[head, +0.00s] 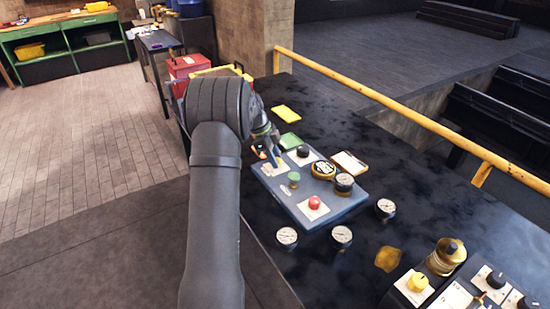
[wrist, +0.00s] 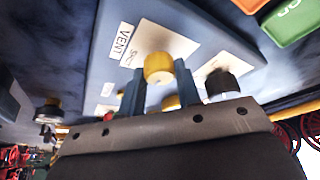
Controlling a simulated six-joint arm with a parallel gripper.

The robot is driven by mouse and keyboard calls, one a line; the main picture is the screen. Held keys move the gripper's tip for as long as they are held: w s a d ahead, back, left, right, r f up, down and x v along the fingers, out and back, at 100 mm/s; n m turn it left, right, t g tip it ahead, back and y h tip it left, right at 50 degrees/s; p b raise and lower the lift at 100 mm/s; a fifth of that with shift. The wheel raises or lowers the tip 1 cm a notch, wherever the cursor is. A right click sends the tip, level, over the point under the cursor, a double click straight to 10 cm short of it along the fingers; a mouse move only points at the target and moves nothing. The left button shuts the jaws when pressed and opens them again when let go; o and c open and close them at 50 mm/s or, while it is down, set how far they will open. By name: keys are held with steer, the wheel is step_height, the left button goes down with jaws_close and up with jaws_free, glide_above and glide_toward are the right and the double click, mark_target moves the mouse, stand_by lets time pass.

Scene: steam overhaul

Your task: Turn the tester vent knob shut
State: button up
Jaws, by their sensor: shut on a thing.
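The tester is a blue-grey panel (head: 330,211) on the dark bench in the head view. In the wrist view its yellow vent knob (wrist: 158,66) stands on a white plate (wrist: 178,43) beside the VENT label (wrist: 122,41). The knob sits between the two blue fingers of my gripper (wrist: 157,80), which are shut on it. In the head view my gripper (head: 270,157) is at the upper left corner of the panel, and I cannot make out the knob there. The knob's exact turn angle is unclear.
The panel also carries a black knob (head: 303,151), a green knob (head: 294,177), a red button (head: 314,202) and gauges. Loose gauges (head: 287,236) and a brass piece (head: 446,257) stand on the bench. A yellow rail (head: 400,107) runs behind.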

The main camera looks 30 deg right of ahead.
stand_by(0.4)
steer(key=o, duration=1)
steer(key=shift+c, duration=0.2)
steer(key=v, duration=1.7)
steer(key=shift+r, duration=0.15)
steer(key=shift+w, duration=0.1)
steer(key=x, duration=1.7)
steer(key=shift+f, duration=0.2)
steer(key=shift+r, duration=0.15)
